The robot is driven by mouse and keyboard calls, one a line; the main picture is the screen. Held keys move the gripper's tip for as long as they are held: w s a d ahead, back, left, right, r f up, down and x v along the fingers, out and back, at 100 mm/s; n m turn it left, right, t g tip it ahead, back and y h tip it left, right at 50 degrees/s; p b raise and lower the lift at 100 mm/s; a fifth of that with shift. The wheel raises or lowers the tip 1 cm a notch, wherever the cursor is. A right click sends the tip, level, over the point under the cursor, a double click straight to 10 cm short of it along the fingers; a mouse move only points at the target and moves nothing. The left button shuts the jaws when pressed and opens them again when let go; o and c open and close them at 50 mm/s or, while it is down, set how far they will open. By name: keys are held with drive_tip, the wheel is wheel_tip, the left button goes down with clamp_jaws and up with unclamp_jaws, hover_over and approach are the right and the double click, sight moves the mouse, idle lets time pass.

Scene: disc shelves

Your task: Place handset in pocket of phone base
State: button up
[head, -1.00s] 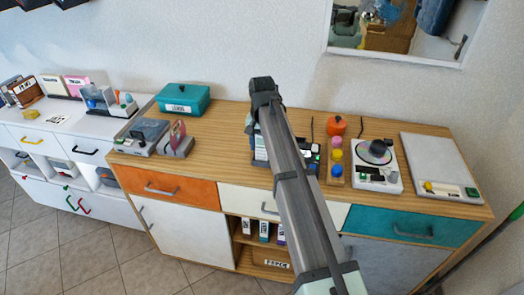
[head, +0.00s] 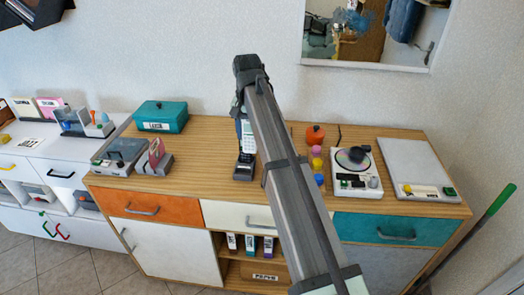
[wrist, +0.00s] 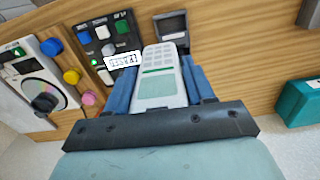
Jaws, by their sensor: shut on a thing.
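The handset (head: 248,139), white with a keypad and a greenish screen, is held nearly upright in my gripper (head: 243,111) in the head view. In the wrist view the handset (wrist: 165,75) sits between the blue fingers of my gripper (wrist: 162,82), which is shut on it. A small dark phone base (head: 244,170) stands on the wooden top below the handset. In the wrist view the base (wrist: 172,24), with a grey screen-like recess, lies just beyond the handset's far end. I cannot tell whether they touch. My arm covers the area right of the base in the head view.
A black panel with coloured buttons (wrist: 105,45) is beside the base. Coloured knobs (head: 317,165), a turntable (head: 356,170) and a grey board (head: 415,168) stand to the right. A teal box (head: 161,116) and grey devices (head: 122,155) are left. Bare wood lies left of the base.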

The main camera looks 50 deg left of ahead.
drive_tip(key=shift+w+r, duration=0.6)
drive_tip(key=shift+w, duration=5.35)
drive_tip(key=shift+a+f, duration=0.1)
drive_tip(key=shift+f, duration=4.4)
drive_tip(key=shift+f, duration=0.15)
drive_tip(key=o, duration=1.1)
wheel_tip(320, 180, up, 12)
drive_tip(key=shift+r, duration=0.2)
